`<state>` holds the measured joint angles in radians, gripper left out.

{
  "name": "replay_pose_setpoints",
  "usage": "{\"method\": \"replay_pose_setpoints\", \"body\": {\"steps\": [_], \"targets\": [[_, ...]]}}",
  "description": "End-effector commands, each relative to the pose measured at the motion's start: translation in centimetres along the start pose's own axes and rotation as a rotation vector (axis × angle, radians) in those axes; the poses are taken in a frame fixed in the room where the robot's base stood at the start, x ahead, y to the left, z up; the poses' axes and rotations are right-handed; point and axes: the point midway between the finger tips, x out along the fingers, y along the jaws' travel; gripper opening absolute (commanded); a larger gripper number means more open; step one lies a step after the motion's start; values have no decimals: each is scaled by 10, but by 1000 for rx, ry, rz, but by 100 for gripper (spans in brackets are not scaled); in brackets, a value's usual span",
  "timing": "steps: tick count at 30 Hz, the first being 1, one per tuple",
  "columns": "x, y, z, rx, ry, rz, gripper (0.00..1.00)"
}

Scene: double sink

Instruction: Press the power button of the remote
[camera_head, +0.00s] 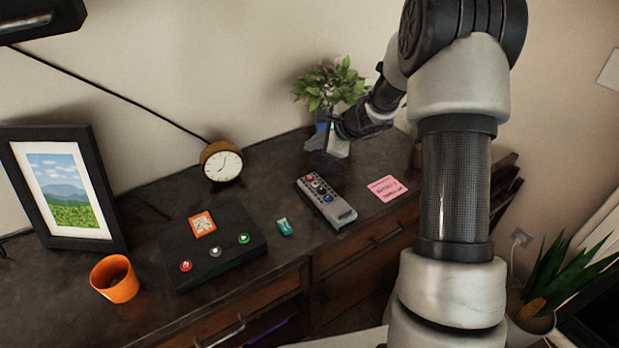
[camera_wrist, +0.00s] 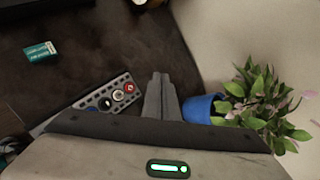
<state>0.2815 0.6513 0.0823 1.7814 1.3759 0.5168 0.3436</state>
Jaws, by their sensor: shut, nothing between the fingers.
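The grey remote (camera_head: 327,202) lies on the dark desk top, buttons up, its far end pointing left and back. A red button (camera_head: 308,177), which looks like the power button, is near that far end, with other round buttons beside it. In the wrist view part of the remote (camera_wrist: 90,103) shows left of the fingers, with the red button (camera_wrist: 130,87) nearest them; my gripper body hides the rest. My gripper (camera_head: 328,142) is shut and empty, behind and right of the remote's far end, apart from it. Its closed fingers also show in the wrist view (camera_wrist: 160,80).
A plant in a blue pot (camera_wrist: 200,107) stands close to my fingers. A pink note (camera_head: 387,188) lies right of the remote, a teal eraser-like block (camera_head: 285,227) to its left. A black button box (camera_head: 212,262), clock (camera_head: 221,162), orange cup (camera_head: 115,280) and picture frame stand further left.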

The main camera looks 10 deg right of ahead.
Motion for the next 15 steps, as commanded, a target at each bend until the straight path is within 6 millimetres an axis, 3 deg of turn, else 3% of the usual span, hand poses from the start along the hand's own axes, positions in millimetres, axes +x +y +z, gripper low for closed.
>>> {"method": "replay_pose_setpoints", "body": {"steps": [15], "targets": [[49, 36, -36, 1, 0, 1, 0]]}}
